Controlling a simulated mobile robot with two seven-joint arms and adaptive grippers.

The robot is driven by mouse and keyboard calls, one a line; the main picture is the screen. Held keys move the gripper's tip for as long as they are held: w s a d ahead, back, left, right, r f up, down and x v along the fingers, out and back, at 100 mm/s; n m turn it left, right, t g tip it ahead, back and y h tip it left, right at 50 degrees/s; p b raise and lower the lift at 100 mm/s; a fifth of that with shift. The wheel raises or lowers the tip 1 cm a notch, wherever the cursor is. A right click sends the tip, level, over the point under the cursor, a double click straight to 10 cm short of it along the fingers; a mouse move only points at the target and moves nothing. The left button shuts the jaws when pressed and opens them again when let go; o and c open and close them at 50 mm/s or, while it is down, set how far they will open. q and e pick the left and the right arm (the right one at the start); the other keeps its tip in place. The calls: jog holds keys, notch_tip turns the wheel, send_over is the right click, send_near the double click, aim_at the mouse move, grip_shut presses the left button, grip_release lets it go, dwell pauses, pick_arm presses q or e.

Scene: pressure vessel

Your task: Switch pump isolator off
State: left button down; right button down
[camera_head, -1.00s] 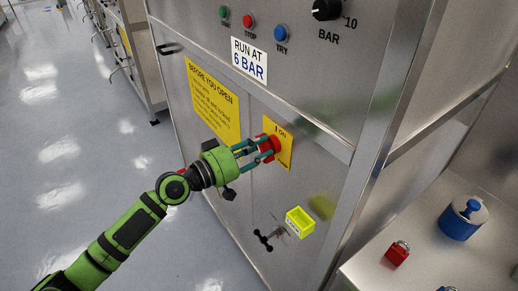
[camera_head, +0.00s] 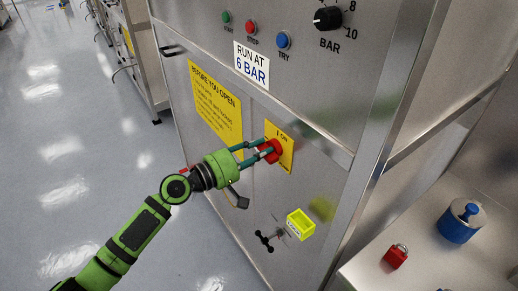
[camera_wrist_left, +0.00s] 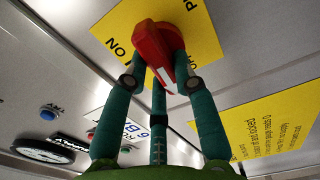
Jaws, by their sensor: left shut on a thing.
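The pump isolator is a red rotary handle (camera_head: 271,151) on a yellow plate (camera_head: 286,136) marked "I ON" on the cabinet front. My left gripper (camera_head: 264,148) is shut on the red handle. In the left wrist view the handle (camera_wrist_left: 158,50) sits between the gripper's teal fingers, with a white pointer mark on it. The fingers hide part of the handle, and the lower lettering on the plate is partly covered. My right gripper is not in view.
A yellow notice (camera_head: 215,103) is left of the isolator. Buttons and a black BAR knob (camera_head: 328,18) are above. A yellow box (camera_head: 300,224) and a black valve handle (camera_head: 265,240) are below. A red padlock (camera_head: 395,257) and a blue cylinder (camera_head: 461,222) stand on the right bench.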

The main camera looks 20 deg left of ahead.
pick_arm(q)
jog(key=shift+n, duration=0.6)
jog(key=c, duration=1)
grip_release()
jog(key=v, duration=1.2)
jog(key=shift+a, duration=0.1)
jog(key=shift+f, duration=0.1)
